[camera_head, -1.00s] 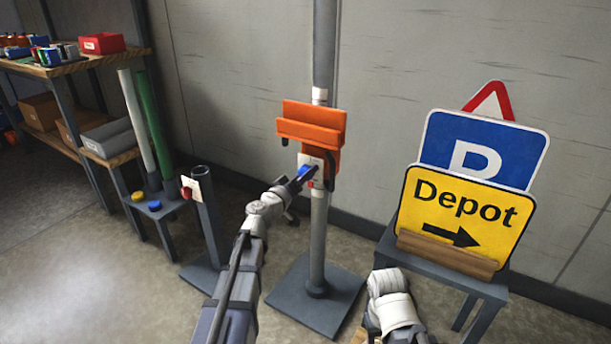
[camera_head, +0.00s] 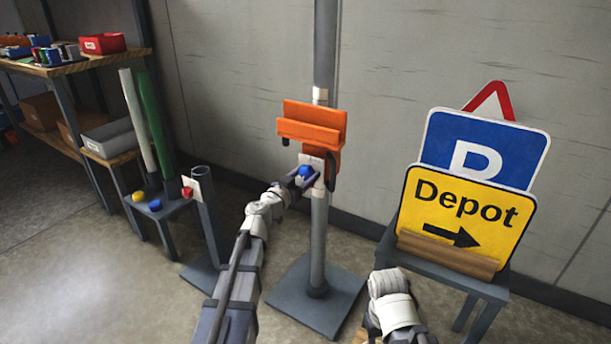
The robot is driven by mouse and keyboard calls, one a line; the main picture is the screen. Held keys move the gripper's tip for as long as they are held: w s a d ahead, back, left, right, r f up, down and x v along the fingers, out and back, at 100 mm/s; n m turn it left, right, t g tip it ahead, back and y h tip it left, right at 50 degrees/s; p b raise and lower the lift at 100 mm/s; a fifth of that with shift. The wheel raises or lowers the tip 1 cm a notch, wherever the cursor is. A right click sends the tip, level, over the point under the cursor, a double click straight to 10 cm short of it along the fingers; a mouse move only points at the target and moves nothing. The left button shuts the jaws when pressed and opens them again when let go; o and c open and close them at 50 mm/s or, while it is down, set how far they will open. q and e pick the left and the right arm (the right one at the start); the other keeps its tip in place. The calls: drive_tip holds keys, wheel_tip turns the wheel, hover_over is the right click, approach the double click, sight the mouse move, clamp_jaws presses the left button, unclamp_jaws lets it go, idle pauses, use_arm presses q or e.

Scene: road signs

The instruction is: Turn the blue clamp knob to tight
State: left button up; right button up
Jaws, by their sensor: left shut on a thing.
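The blue clamp knob (camera_head: 306,171) sits on a white plate (camera_head: 313,160) below the orange clamp bracket (camera_head: 311,125) on the upright post (camera_head: 318,240). My left gripper (camera_head: 304,178) is at the knob, with its fingers around it, and is shut on it. The fingers partly cover the plate and the knob's lower side. Any mark on the plate is too small to read. My right arm shows at the bottom right, but its gripper cannot be made out clearly.
A yellow Depot sign (camera_head: 462,215) and a blue P sign (camera_head: 484,148) stand on a small table at the right. A shorter grey post (camera_head: 207,220) with a red knob (camera_head: 187,192) stands at the left. Shelves with boxes are farther left.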

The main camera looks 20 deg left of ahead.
use_arm(q)
drive_tip(key=shift+m, duration=0.4)
drive_tip(key=o, duration=1.4)
drive_tip(key=shift+s, duration=0.1)
drive_tip(key=v, duration=0.7)
drive_tip(key=shift+s+a, duration=0.15)
drive_tip(key=shift+s, duration=0.15)
